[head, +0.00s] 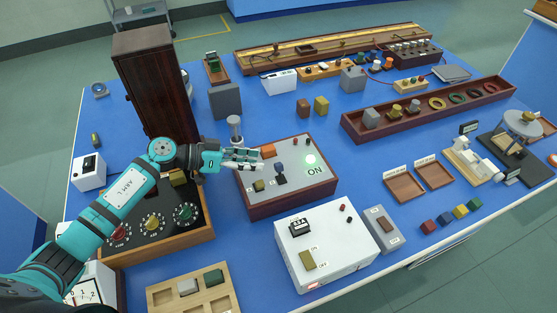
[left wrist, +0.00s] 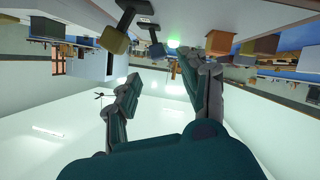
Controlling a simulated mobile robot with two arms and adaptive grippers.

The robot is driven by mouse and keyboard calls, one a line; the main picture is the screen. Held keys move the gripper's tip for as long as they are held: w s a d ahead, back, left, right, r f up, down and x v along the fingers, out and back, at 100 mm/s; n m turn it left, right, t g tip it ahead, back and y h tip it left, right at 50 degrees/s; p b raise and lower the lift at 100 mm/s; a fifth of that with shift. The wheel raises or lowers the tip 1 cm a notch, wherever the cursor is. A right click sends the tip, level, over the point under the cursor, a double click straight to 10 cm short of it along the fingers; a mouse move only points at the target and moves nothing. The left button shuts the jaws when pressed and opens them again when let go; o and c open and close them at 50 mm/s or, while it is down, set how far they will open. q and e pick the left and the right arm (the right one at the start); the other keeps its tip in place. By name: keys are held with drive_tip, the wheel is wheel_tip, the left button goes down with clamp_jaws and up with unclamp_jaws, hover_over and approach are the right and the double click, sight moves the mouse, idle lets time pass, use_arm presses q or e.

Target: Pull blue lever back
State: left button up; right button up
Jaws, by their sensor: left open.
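The blue lever (head: 280,167) stands up from the pale top of a wooden-sided control box (head: 310,188). In the left wrist view the blue lever (left wrist: 157,50) appears upside down, beyond my fingertips. A yellow lever (head: 258,186) sits beside it on the box, and it also shows in the left wrist view (left wrist: 114,40). My left gripper (head: 258,159) reaches in from the left, just left of the blue lever. In the left wrist view my left gripper (left wrist: 160,72) has its fingers spread, with nothing between them. My right gripper is in neither view.
An orange block (head: 268,150) is near my left fingertips on the box. A glowing green light (head: 310,160) sits right of the blue lever. A dial box (head: 152,225) lies under my left arm, and a tall dark cabinet (head: 150,80) stands behind it.

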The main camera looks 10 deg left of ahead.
sight(277, 164)
use_arm(q)
drive_tip(key=x, duration=0.7)
drive_tip(key=shift+w+d+f, duration=0.1)
drive_tip(key=shift+w+d, duration=0.1)
drive_tip(key=shift+d, duration=0.1)
drive_tip(key=shift+c, duration=0.4)
drive_tip(key=shift+p, duration=0.3)
clamp_jaws()
